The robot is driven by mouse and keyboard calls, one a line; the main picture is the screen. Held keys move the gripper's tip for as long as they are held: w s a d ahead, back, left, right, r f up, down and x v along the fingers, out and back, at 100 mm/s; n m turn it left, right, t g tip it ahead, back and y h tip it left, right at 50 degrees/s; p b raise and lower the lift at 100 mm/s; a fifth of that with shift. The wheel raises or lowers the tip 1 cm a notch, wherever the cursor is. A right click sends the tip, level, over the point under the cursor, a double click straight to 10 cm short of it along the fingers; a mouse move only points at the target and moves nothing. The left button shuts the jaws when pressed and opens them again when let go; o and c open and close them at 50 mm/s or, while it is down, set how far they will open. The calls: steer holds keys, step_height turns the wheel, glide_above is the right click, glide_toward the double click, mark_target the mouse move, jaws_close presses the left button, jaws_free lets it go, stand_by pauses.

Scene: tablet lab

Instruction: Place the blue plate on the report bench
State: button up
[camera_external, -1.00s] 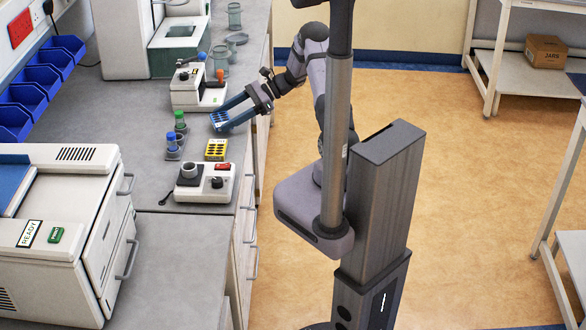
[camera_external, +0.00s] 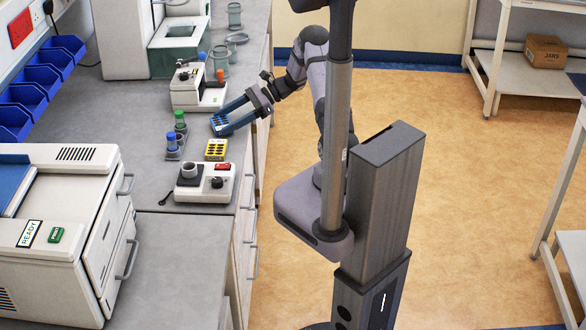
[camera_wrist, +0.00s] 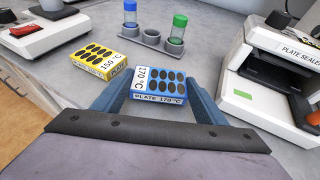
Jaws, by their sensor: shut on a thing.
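The blue plate (camera_wrist: 160,82) is a small block with dark oval wells and a label reading 170 °C. It rests on the grey bench top and also shows in the external view (camera_external: 218,121). My gripper (camera_wrist: 155,98) is shut on the blue plate, with one blue finger along each side of it. In the external view my gripper (camera_external: 230,118) reaches over the bench from the right. I cannot tell which surface is the report bench.
A yellow plate (camera_wrist: 98,65) marked 150 °C lies beside the blue one. A rack (camera_wrist: 152,40) holds a blue-capped and a green-capped tube. A plate sealer (camera_wrist: 275,75) stands close on the right. A white device (camera_external: 205,183) stands nearer the camera on the bench.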

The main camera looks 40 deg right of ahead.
steer(key=shift+f, duration=0.35)
steer(key=o, duration=1.2)
steer(key=shift+b+v, duration=0.9)
steer(key=shift+v, duration=2.8)
steer(key=shift+s+a, duration=0.1)
